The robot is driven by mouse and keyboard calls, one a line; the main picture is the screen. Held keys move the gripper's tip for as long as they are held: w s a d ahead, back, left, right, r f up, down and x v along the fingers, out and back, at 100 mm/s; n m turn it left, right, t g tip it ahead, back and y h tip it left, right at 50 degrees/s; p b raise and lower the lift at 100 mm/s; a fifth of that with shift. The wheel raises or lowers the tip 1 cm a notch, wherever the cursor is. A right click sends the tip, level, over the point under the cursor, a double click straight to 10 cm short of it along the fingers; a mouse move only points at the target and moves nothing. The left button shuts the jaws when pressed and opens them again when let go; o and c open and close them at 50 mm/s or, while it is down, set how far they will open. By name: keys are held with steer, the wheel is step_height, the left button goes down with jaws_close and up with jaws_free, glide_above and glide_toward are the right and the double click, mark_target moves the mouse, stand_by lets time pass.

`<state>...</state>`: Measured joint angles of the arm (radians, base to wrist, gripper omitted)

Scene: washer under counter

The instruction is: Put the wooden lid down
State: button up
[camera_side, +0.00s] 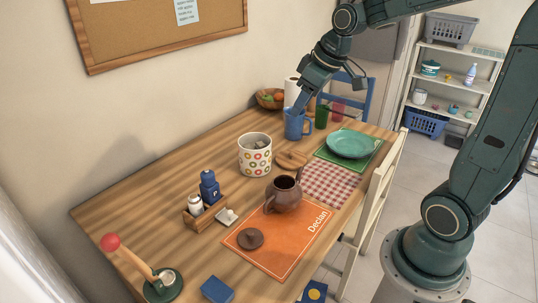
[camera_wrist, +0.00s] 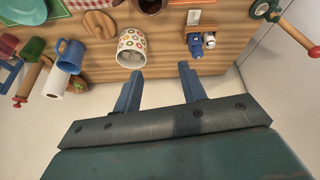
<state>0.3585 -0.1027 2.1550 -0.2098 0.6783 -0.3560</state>
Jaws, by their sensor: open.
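The wooden lid (camera_side: 291,160) lies flat on the table beside the canister, in the side view. In the wrist view the lid (camera_wrist: 99,24) shows at the upper left, with its knob on top. The white canister with coloured rings (camera_side: 255,158) stands uncovered next to it, and it also shows in the wrist view (camera_wrist: 131,42). My gripper (camera_side: 298,110) is up near the wall side of the table and overlaps the blue mug in the side view. In the wrist view its two fingers (camera_wrist: 160,78) are apart with nothing between them. The lid is clear of the gripper.
The blue mug (camera_side: 297,128), paper towel roll (camera_side: 291,92) and green cup (camera_side: 322,117) stand at the far end. A brown teapot (camera_side: 284,194), its lid (camera_side: 250,238) and a shaker caddy (camera_side: 203,212) are nearer. A teal plate (camera_side: 352,144) lies at the right.

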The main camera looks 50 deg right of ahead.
steer(key=s+a+r+m, duration=0.1)
steer(key=s+a, duration=0.3)
steer(key=s, duration=0.4)
steer(key=s+a, duration=0.4)
steer(key=s, duration=0.5)
steer(key=shift+s+a+r+m+t, duration=0.15)
steer(key=shift+r+m+t, duration=0.15)
steer(key=shift+r+m, duration=0.1)
